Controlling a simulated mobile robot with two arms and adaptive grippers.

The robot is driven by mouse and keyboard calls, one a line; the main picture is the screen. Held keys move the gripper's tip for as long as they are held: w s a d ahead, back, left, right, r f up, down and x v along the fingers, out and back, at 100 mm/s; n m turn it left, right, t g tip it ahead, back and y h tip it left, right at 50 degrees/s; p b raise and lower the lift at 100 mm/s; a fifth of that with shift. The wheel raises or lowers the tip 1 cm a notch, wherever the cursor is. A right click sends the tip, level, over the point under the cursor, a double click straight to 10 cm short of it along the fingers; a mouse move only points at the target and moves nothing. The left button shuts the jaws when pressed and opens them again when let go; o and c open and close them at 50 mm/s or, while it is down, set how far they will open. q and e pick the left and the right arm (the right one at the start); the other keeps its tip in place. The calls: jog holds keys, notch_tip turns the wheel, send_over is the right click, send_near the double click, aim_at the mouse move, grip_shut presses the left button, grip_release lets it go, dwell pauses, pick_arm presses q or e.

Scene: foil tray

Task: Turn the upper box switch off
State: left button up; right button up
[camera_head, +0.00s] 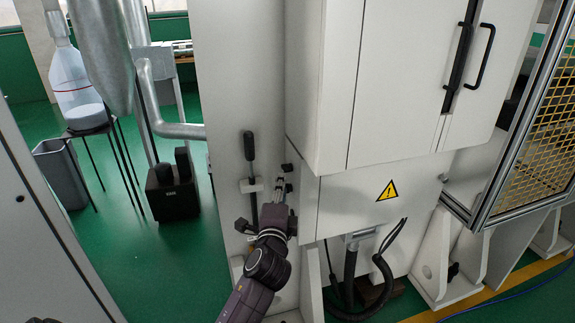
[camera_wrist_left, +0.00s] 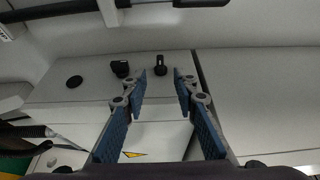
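A black switch knob (camera_head: 287,168) sticks out at the left edge of the white box (camera_head: 345,205), with another dark knob (camera_head: 289,188) just below it. In the left wrist view, two black switches (camera_wrist_left: 120,68) and (camera_wrist_left: 160,65) and a flat round black disc (camera_wrist_left: 74,81) sit on a pale panel. I cannot tell which of them is the upper switch, or its setting. My left gripper (camera_head: 280,184) is close to the knobs. In the left wrist view its blue-grey fingers (camera_wrist_left: 159,76) are apart and empty, with one switch showing beyond the gap. My right gripper is out of view.
A tall white cabinet with black handles (camera_head: 480,56) overhangs the box. A black lever (camera_head: 249,146) stands on the white column left of my gripper. Black cables (camera_head: 385,262) hang below the box. A yellow mesh guard (camera_head: 555,110) stands at right.

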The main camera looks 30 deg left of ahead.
aim_at(284, 172)
pick_arm(q)
jog(key=p+x, duration=0.1)
jog(key=x, duration=0.6)
jog(key=shift+w, duration=0.15)
jog(key=shift+c, duration=0.3)
grip_shut()
